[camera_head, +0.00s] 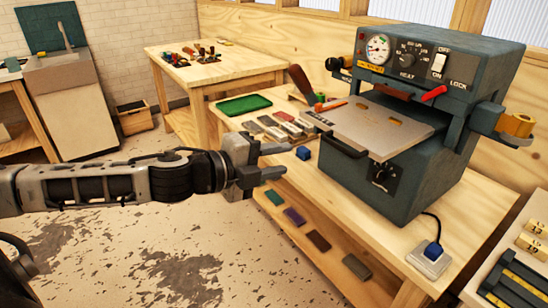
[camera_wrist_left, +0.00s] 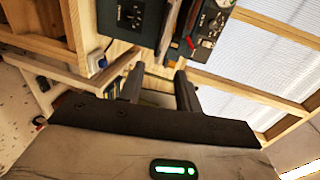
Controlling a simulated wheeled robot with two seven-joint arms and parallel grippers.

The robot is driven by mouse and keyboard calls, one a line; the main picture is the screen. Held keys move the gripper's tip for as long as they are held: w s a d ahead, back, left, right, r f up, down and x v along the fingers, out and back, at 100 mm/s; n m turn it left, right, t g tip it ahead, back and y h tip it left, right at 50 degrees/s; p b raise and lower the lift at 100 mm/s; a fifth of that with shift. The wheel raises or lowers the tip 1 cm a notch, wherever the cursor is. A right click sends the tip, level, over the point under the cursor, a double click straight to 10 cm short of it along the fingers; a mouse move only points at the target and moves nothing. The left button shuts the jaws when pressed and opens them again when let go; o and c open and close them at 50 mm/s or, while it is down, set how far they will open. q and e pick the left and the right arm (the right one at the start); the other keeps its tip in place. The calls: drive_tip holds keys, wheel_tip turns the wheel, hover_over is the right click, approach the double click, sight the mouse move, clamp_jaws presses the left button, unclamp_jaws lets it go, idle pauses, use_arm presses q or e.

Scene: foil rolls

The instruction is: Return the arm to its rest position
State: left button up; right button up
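My left arm (camera_head: 110,183) reaches in from the left, about level, over the floor toward the workbench. Its gripper (camera_head: 283,160) is open and empty, with its fingertips over the bench's left edge as seen in the head view. The left wrist view shows the two dark fingers (camera_wrist_left: 160,88) apart with nothing between them. A small blue block (camera_head: 303,152) appears just past the fingertips on the bench; whether it is close in depth I cannot tell. My right gripper is not in view.
A dark foil press (camera_head: 395,195) with a flat plate stands on the wooden workbench (camera_head: 295,200). A green tray (camera_head: 243,104) and metal bars lie behind the gripper. Coloured blocks lie on the lower shelf (camera_head: 325,255). Floor below the arm is clear.

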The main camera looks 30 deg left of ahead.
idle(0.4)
use_arm(q)
drive_tip(key=s+d+f+n+g+y, duration=0.1)
drive_tip(key=s+f+n, duration=0.1)
drive_tip(key=f+n, duration=0.45)
drive_tip(key=s+d+f+n+y, duration=0.1)
drive_tip(key=s+d+f+n, duration=0.15)
drive_tip(key=f, duration=0.75)
drive_tip(key=s+d+f+n+g, duration=0.1)
drive_tip(key=s+d+f+n, duration=0.2)
drive_tip(key=s+f+n, duration=0.2)
drive_tip(key=s+d+f+n+g+y, duration=0.1)
drive_tip(key=s+d+f+n, duration=0.3)
drive_tip(key=f, duration=0.6)
drive_tip(key=s+n+g, duration=0.1)
drive_tip(key=s+n, duration=0.1)
drive_tip(key=s, duration=0.1)
drive_tip(key=shift+s+d+f, duration=0.15)
drive_tip(key=shift+s+f, duration=0.1)
drive_tip(key=shift+f, duration=0.05)
